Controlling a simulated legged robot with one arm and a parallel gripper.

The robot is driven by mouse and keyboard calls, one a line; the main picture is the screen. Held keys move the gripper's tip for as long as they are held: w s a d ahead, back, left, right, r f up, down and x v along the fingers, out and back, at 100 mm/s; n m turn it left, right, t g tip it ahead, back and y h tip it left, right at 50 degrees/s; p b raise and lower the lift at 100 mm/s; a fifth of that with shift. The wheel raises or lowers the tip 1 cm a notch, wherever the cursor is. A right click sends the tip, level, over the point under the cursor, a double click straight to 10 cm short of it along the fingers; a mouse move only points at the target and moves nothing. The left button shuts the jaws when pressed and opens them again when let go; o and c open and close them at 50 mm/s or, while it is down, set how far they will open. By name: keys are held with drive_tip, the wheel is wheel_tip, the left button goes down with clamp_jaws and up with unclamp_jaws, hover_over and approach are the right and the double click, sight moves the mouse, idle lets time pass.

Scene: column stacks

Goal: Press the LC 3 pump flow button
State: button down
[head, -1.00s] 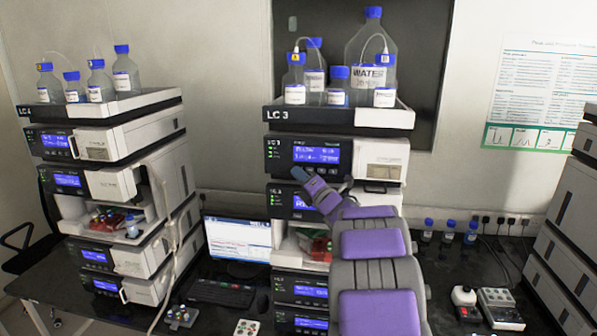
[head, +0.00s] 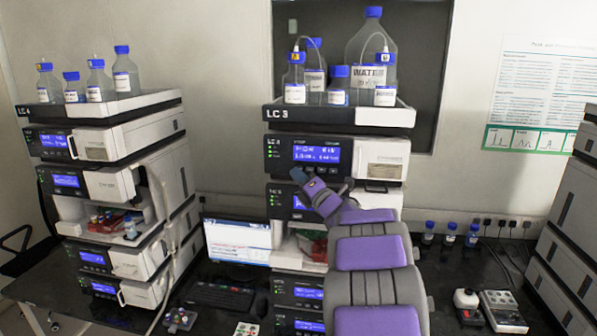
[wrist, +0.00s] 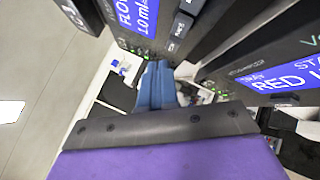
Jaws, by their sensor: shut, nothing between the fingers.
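The LC 3 stack (head: 290,113) stands in the middle of the head view. Its top module, the pump (head: 280,152), has a lit blue screen (head: 316,154) with a row of small dark buttons below it. My gripper (head: 297,175) is just below the left part of that row, in front of the seam with the module underneath. In the wrist view, the blue fingers (wrist: 155,85) are shut and empty. The screen reading FLOW (wrist: 137,12) and dark buttons (wrist: 180,25) are beyond the fingertips, upper right of them. Contact with a button is not visible.
Bottles (head: 372,50) stand on top of the stack. Another stack (head: 100,140) is at left, and a monitor (head: 238,240) sits between them.

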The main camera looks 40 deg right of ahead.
drive_tip(key=shift+s+a+b, duration=1.65)
drive_tip(key=shift+a+b, duration=0.05)
drive_tip(key=shift+a, duration=0.25)
drive_tip(key=shift+d, duration=0.1)
